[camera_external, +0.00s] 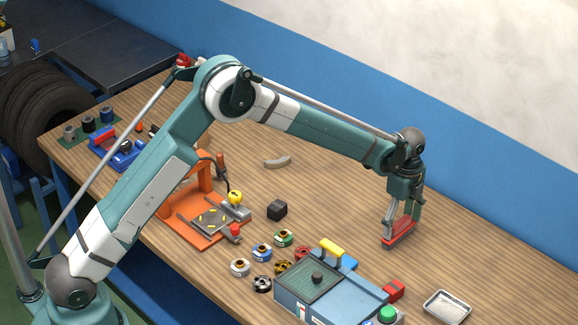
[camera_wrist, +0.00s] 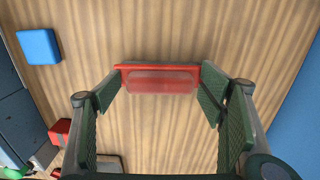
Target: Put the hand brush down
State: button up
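The hand brush (camera_external: 398,234) is a red bar below my gripper (camera_external: 402,220), to the right of the middle of the wooden table. In the wrist view the hand brush (camera_wrist: 158,80) lies crosswise between the two green fingertips of my gripper (camera_wrist: 158,84). The fingertips are at its two ends and appear to touch them. It is held low, close to the tabletop; I cannot tell whether its underside touches the wood.
A blue-grey machine (camera_external: 325,288) stands near the front edge, with a red block (camera_external: 394,291) and a metal tray (camera_external: 447,307) to its right. A black cube (camera_external: 277,210), several spools and an orange press (camera_external: 195,215) lie left. Wood around the brush is clear.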

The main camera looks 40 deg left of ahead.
aim_at(399, 221)
jog(key=shift+r, duration=0.1)
notch_tip(399, 221, up, 12)
dwell(1.0)
jog(key=shift+r, duration=0.15)
dwell(0.4)
jog(key=s+a+r+n+t, duration=0.2)
jog(key=s+a+r+n, duration=0.2)
jog(key=s+a+r, duration=0.6)
jog(key=s+a+r+n+t, duration=0.1)
jog(key=s+a+r+n, duration=0.5)
jog(key=s+r, duration=0.7)
jog(key=s+a+f+n+t, duration=0.1)
jog(key=s+a+n, duration=0.1)
jog(key=s, duration=0.8)
jog(key=s+a+f+n+t, duration=0.1)
jog(key=s+a, duration=0.4)
jog(key=s, duration=0.5)
jog(key=s+a+f+n+t, duration=0.2)
jog(key=s+a+f+n, duration=0.1)
jog(key=s, duration=0.8)
jog(key=shift+a+n, duration=0.45)
jog(key=shift+n, duration=0.55)
